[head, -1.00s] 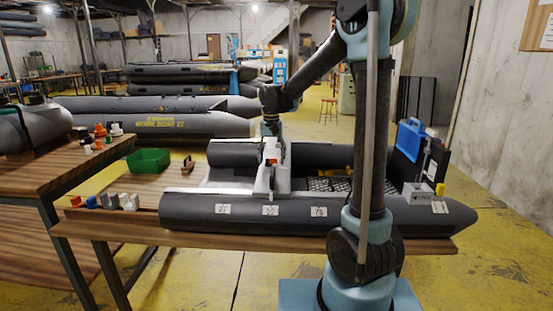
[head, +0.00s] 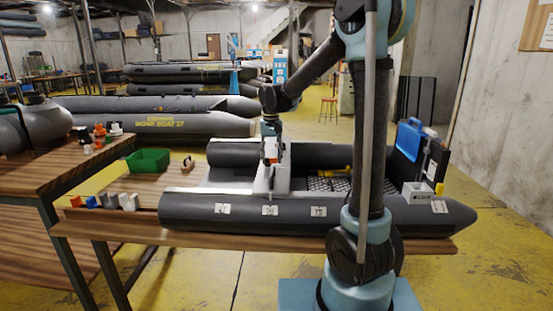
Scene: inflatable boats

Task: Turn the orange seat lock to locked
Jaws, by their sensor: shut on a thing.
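The orange seat lock (head: 270,160) shows as a small orange-red patch at the top of the light grey seat part on the boat (head: 330,212). My gripper (head: 271,150) points down from above and is shut on the lock. The fingers and most of the lock are small and partly hidden by each other, so the lock's turn angle cannot be told.
A green bin (head: 148,160) sits on the wooden table left of the boat. Small coloured parts (head: 110,201) stand at the table's left front. A blue item (head: 409,138) and a grey box (head: 416,194) are at the boat's right end.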

